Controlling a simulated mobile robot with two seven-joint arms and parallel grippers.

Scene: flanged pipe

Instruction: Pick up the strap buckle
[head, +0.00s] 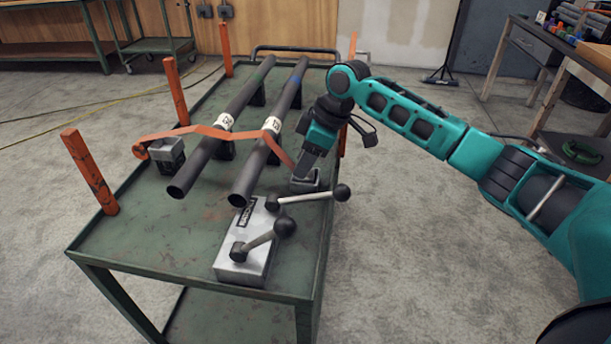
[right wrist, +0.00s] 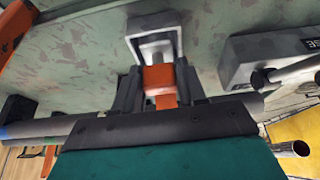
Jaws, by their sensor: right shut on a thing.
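The strap buckle (head: 305,184) is a grey metal piece at the right edge of the green cart top, at the end of the orange strap (head: 208,131). The strap runs over two dark pipes. My right gripper (head: 301,172) reaches down to the buckle from above. In the right wrist view, my gripper's fingers (right wrist: 157,84) are closed around the buckle's orange strap end, with its grey frame (right wrist: 133,42) sticking out beyond them. The buckle looks at or just above the cart top; a gap cannot be made out. My left gripper is not in view.
A grey clamp block (head: 241,258) with black-knobbed levers stands close in front of the buckle. A second grey strap fitting (head: 167,156) is left of the pipes (head: 219,145). Orange posts (head: 89,172) rise at the cart's edges. The cart's front left surface is bare.

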